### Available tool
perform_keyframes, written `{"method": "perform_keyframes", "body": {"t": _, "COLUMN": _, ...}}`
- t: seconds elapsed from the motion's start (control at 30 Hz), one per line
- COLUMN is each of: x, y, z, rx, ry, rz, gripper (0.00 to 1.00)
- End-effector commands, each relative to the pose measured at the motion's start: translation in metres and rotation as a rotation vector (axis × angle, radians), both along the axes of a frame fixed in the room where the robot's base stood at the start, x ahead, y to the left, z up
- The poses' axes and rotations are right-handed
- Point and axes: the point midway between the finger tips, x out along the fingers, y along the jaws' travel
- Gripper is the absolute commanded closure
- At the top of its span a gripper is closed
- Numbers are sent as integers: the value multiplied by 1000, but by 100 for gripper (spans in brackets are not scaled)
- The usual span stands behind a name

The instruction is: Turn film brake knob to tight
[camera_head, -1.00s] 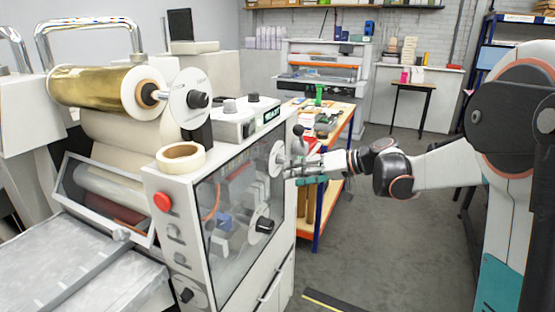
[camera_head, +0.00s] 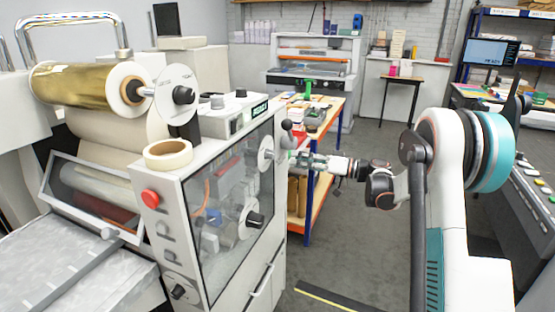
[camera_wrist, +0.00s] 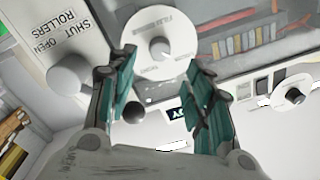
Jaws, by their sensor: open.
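A white round dial (camera_wrist: 160,40) with a pale centre knob and faint lettering, probably the film brake, faces me in the wrist view. In the head view, a white dial (camera_head: 266,153) sits on the machine's glazed side panel, beside my gripper (camera_head: 286,162). My gripper is open and empty. In the wrist view its teal-padded fingers (camera_wrist: 160,92) stand apart below the dial, with the dial's lower edge near the left fingertip. They do not hold it; contact is unclear. The knob's setting cannot be read.
A dark ball-ended lever (camera_head: 287,126) stands close to my gripper; a ball (camera_wrist: 134,112) shows between the fingers. Other dials include the gold roll's end disc (camera_head: 172,82) and a lower dial (camera_head: 254,219). A workbench (camera_head: 322,125) is behind. Floor right of the machine is free.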

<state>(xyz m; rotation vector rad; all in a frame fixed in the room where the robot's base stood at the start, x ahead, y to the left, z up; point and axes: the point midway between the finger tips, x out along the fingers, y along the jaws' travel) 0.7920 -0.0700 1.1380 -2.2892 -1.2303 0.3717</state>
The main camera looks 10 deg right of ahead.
Motion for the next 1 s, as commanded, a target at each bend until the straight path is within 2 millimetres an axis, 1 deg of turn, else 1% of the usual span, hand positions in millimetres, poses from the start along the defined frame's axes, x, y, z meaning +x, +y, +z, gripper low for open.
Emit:
{"method": "perform_keyframes", "body": {"t": 0.03, "x": 6, "y": 11, "z": -2, "rx": 0, "ry": 0, "rz": 4, "gripper": 53}}
{"method": "perform_keyframes", "body": {"t": 0.2, "x": 24, "y": 37, "z": -2, "rx": 0, "ry": 1, "rz": 3, "gripper": 53}}
{"method": "perform_keyframes", "body": {"t": 0.3, "x": 32, "y": 50, "z": -1, "rx": 0, "ry": 1, "rz": 1, "gripper": 53}}
{"method": "perform_keyframes", "body": {"t": 0.4, "x": 39, "y": 59, "z": -1, "rx": 0, "ry": 1, "rz": 1, "gripper": 53}}
{"method": "perform_keyframes", "body": {"t": 0.6, "x": 45, "y": 68, "z": 0, "rx": 0, "ry": 1, "rz": -1, "gripper": 53}}
{"method": "perform_keyframes", "body": {"t": 0.87, "x": 46, "y": 69, "z": 0, "rx": 0, "ry": 1, "rz": -1, "gripper": 53}}
{"method": "perform_keyframes", "body": {"t": 0.97, "x": 46, "y": 69, "z": 0, "rx": 0, "ry": 1, "rz": -1, "gripper": 73}}
{"method": "perform_keyframes", "body": {"t": 1.0, "x": 46, "y": 69, "z": 0, "rx": 0, "ry": 1, "rz": -1, "gripper": 82}}
